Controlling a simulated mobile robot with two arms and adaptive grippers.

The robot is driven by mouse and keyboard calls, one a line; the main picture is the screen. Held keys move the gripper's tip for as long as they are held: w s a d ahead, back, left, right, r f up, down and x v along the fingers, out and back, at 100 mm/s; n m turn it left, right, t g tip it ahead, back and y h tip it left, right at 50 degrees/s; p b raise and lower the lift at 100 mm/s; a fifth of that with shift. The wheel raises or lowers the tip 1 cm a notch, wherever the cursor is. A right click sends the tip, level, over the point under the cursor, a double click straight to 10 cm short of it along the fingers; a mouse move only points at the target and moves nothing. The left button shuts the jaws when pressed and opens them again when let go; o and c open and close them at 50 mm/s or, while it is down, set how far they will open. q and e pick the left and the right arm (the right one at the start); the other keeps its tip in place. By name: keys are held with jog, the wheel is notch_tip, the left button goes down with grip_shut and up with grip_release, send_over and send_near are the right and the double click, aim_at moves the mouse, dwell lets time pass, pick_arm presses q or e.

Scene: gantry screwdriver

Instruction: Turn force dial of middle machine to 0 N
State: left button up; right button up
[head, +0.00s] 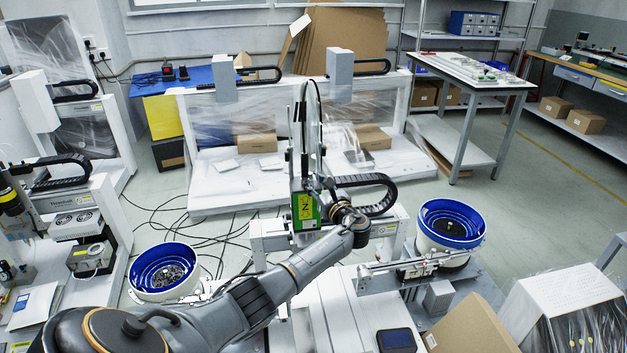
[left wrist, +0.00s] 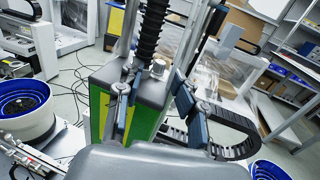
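The middle machine (head: 325,238) is a gantry that carries a green and yellow box (head: 306,211). The box also shows in the left wrist view (left wrist: 98,108), with a grey top. A small silver knob (left wrist: 157,67), which looks like the dial, stands on that top beside a black bellows. My left gripper (head: 343,213) is at the box. In the left wrist view my left gripper (left wrist: 158,88) has its two fingers apart, one on each side of the knob's line, with a gap to it. Dial markings cannot be read. My right gripper is not in view.
Blue bowl feeders stand left (head: 165,271) and right (head: 450,224) of the machine. A black cable chain (head: 375,192) curves close beside my left gripper. An open cardboard box (head: 472,328) is at the lower right. Other machines stand behind and at the left.

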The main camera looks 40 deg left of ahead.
pick_arm(q)
jog(key=v, duration=0.6)
jog(key=shift+s, duration=0.15)
